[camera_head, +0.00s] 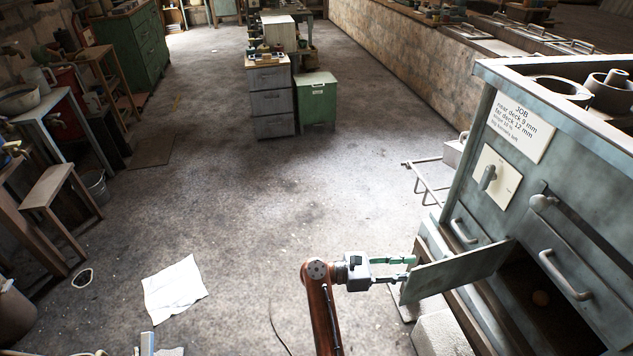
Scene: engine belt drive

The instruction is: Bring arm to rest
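My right gripper (408,269) is right of centre near the bottom, on a reddish-brown arm that comes up from the bottom edge. Its two fingers point right and stand apart, with a gap between them. The fingertips are right beside the left edge of a grey-green panel (458,270), which stands out from the cabinet like an open door. I cannot tell whether the tips touch the panel. No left gripper can be made out.
The grey-green cabinet (545,170) with a job label (521,115), switch plate (495,178) and handles fills the right side. A dark opening (535,290) with a small round object shows behind the panel. A white sheet (174,288) lies on the floor. The middle floor is clear.

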